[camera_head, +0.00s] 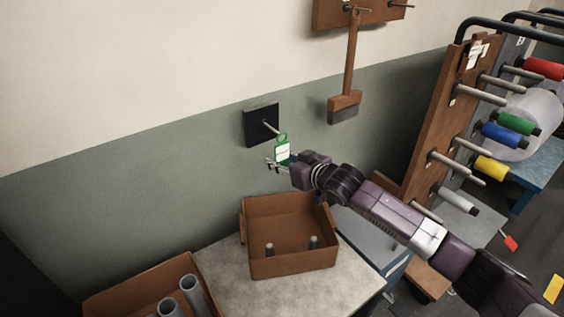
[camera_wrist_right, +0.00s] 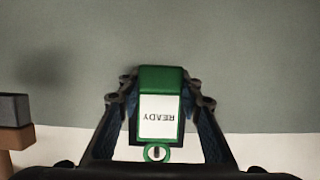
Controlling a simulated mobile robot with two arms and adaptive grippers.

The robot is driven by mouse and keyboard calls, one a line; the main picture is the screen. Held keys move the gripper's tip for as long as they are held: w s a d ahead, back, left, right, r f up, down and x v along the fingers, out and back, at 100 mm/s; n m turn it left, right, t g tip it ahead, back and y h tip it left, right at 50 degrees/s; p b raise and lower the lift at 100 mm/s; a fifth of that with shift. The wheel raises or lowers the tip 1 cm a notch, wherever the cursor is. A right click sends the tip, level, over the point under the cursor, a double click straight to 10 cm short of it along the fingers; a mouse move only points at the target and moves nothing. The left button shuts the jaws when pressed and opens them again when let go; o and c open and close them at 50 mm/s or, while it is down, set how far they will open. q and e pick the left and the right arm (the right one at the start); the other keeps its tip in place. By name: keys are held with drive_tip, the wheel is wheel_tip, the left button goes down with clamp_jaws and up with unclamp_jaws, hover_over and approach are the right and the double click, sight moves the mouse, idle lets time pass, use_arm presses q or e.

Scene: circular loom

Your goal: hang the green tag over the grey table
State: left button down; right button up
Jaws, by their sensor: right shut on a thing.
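The green tag (camera_head: 282,151) has a white READY label and a ring at its top. My right gripper (camera_head: 278,162) is shut on it, in front of the wall and above the grey table (camera_head: 220,285). In the right wrist view the tag (camera_wrist_right: 158,112) sits between the fingers of my right gripper (camera_wrist_right: 158,95), label upside down, ring at the bottom. A black wall plate (camera_head: 260,122) with a thin peg (camera_head: 271,129) is just behind the ring. Something small and dark shows inside the ring; I cannot tell whether the peg passes through. My left gripper is out of view.
A brown bin (camera_head: 290,262) with grey pegs stands on the table; another bin (camera_head: 120,295) holds grey tubes. A brush (camera_head: 344,105) hangs right of the plate. A brown rack (camera_head: 455,120) with coloured spools stands at the right.

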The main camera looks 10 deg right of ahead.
drive_tip(key=shift+w+a, duration=0.2)
drive_tip(key=shift+w, duration=0.3)
drive_tip(key=shift+w, duration=0.1)
drive_tip(key=shift+w+a, duration=0.1)
drive_tip(key=shift+w, duration=0.1)
drive_tip(key=shift+f, duration=0.25)
idle(0.5)
drive_tip(key=o, duration=1.3)
drive_tip(key=shift+o, duration=0.2)
